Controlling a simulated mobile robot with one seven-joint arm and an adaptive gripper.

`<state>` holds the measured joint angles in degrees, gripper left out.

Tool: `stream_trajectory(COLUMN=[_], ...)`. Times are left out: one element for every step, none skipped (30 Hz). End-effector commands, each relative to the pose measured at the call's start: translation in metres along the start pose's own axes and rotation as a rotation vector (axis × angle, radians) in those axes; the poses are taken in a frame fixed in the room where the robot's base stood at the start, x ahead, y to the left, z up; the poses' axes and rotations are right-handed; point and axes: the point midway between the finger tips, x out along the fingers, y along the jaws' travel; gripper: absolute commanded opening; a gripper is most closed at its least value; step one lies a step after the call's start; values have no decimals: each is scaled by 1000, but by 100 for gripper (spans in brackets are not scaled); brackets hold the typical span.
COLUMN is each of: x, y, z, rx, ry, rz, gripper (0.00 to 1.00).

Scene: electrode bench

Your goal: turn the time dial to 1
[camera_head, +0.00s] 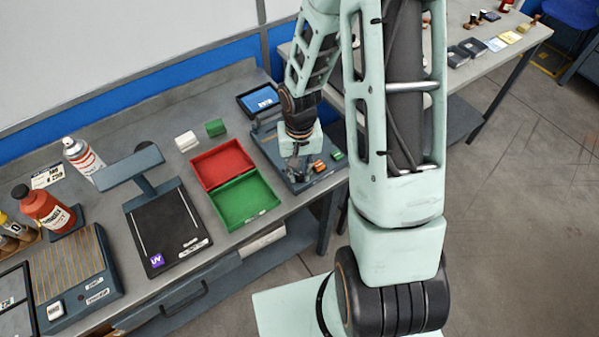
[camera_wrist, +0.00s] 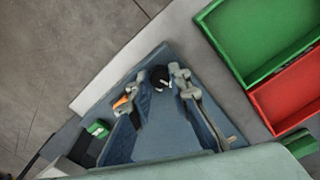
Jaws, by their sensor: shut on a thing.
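The grey-blue bench device (camera_head: 268,142) stands at the right end of the bench, and it also shows in the wrist view (camera_wrist: 168,128). My gripper (camera_head: 300,172) is down at its front part. In the wrist view my gripper (camera_wrist: 158,82) has a finger on each side of a small black round dial (camera_wrist: 160,76) and is shut on it. The dial's marks and pointer are too small to read. An orange control (camera_head: 318,166) and a green button (camera_head: 337,155) sit to the right of my gripper in the head view.
A red tray (camera_head: 222,163) and a green tray (camera_head: 246,200) lie just left of the device. A tablet with a blue screen (camera_head: 259,99) stands behind it. White and green blocks lie behind the trays. The bench's front edge is close to the device.

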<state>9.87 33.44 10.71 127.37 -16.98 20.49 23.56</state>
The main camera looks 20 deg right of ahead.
Motion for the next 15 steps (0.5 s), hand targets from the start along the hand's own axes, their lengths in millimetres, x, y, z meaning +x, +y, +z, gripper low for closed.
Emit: stream_trajectory(x=[0,0,0,0,0,0,0,0,0,0,0,0,0,0,0], y=[0,0,0,0,0,0,0,0,0,0,0,0,0,0,0], z=[0,0,0,0,0,0,0,0,0,0,0,0,0,0,0], rx=[-39,-66,-100,-126,-150,-182,-206,-229,-257,-278,-298,-322,-341,-356,-378], ry=[0,1,1,1,1,1,1,1,1,1,1,1,1,1,1], rz=[0,0,0,0,0,0,0,0,0,0,0,0,0,0,0], gripper=[0,0,0,0,0,0,0,0,0,0,0,0,0,0,0])
